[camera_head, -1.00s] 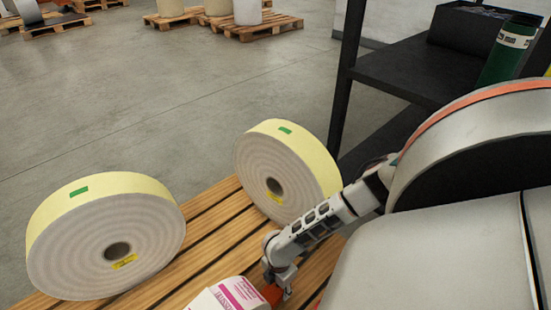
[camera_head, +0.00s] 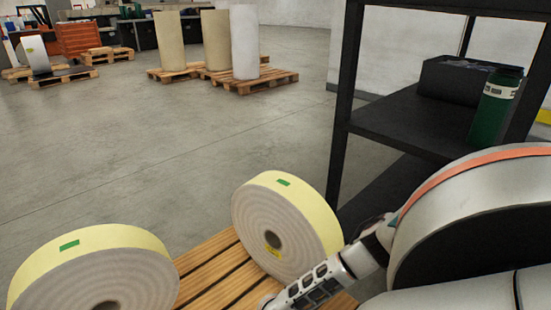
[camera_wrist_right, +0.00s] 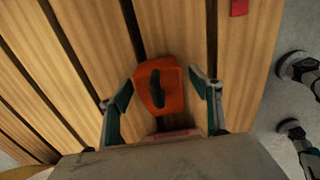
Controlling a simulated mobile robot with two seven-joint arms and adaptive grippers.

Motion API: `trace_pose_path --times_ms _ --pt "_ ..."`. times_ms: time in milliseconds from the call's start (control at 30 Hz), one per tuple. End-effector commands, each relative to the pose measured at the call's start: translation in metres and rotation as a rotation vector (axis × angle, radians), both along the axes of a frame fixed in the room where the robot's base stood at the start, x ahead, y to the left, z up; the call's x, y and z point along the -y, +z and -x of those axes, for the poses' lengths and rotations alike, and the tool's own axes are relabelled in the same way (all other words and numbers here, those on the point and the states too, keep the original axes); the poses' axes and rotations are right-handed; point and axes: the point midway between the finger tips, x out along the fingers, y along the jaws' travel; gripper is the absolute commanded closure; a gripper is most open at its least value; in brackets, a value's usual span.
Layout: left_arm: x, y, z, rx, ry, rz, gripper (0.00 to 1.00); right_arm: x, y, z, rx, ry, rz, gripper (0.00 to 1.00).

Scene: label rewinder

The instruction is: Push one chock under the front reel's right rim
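An orange chock with a dark slot or grip (camera_wrist_right: 160,86) lies on the wooden slats in the right wrist view. My right gripper (camera_wrist_right: 162,90) has its fingers spread on both sides of it, with a small gap showing at each side. A second red piece, perhaps another chock (camera_wrist_right: 239,7), is at the top edge. In the head view a yellow-rimmed reel (camera_head: 95,280) stands upright at the lower left, its bottom cut off. Another such reel (camera_head: 285,225) stands farther back. My right gripper is below the head view, and my left gripper is in neither view.
The reels stand on a slatted pallet (camera_head: 215,270). A dark shelf rack (camera_head: 400,120) with a green cylinder (camera_head: 495,105) stands at the right. Far pallets (camera_head: 255,82) hold tall rolls. The grey floor (camera_head: 150,160) between is clear.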

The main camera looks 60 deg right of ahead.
Motion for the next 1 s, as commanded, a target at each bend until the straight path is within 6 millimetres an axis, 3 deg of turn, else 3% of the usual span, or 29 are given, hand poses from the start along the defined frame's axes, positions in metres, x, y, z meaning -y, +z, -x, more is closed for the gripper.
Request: trace_pose_path --times_ms 367,800,1000 --pt "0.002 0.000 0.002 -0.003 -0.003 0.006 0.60 0.001 0.010 0.000 0.000 0.001 0.001 0.37" --pt "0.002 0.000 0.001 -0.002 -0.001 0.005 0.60 0.001 0.090 0.000 0.001 0.003 0.000 0.37" --pt "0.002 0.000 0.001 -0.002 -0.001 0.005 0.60 0.000 0.114 0.000 0.001 0.000 0.000 0.37"
